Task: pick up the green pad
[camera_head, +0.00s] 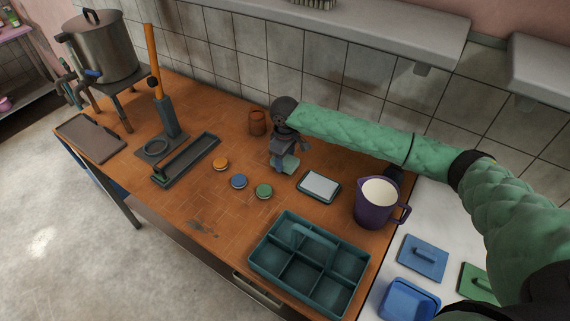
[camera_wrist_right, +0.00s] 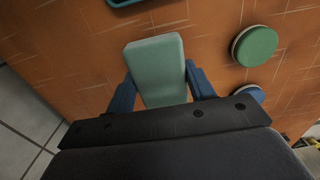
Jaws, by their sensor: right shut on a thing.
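The green pad is a pale green rectangular block; it shows in the head view (camera_head: 291,164) below my right gripper and in the wrist view (camera_wrist_right: 157,65) between the two blue fingers. My right gripper (camera_head: 288,160) points down over the back part of the wooden table and is shut on the pad, one finger on each side. Its fingers also show in the wrist view (camera_wrist_right: 160,85). Part of the pad is hidden by the gripper in the head view. I cannot tell whether the pad touches the table. My left gripper is not in view.
Orange (camera_head: 221,163), blue (camera_head: 239,181) and green (camera_head: 264,190) round pieces lie left of the gripper. A small tray with a pale block (camera_head: 319,186), a purple jug (camera_head: 370,209) and a teal compartment tray (camera_head: 262,255) stand to the right and front. A brown cup (camera_head: 257,123) is behind.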

